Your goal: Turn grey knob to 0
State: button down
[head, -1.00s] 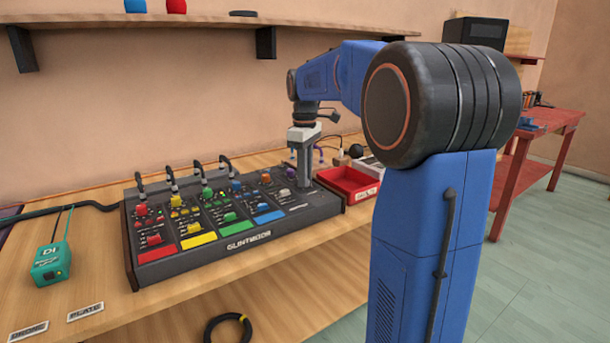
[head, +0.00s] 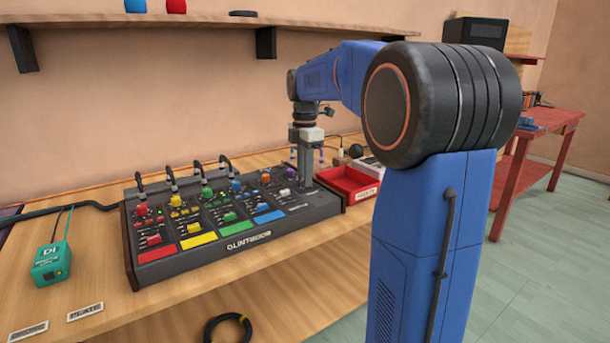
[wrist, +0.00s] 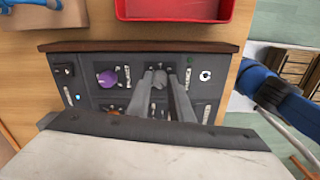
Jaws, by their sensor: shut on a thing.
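The grey knob (wrist: 157,68) is at my fingertips in the wrist view, on the dark panel of the mixer (wrist: 130,60). My gripper (wrist: 160,80) points down with its fingers shut on the knob, which they mostly cover. In the head view my gripper (head: 303,184) stands at the right end of the mixer (head: 236,246), and the knob is hidden behind the fingers. The knob's pointer and scale cannot be read.
A purple knob (wrist: 107,79) and an orange knob (wrist: 115,112) sit beside my fingers. A red tray (head: 352,185) stands right of the mixer. Cables rise at the mixer's back. A teal box (head: 52,263) is far left. Bench front is mostly clear.

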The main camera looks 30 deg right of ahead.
jog(key=shift+n, duration=0.7)
jog(key=c, duration=1.6)
grip_release()
notch_tip(320, 180, up, 18)
jog(key=shift+f, duration=0.25)
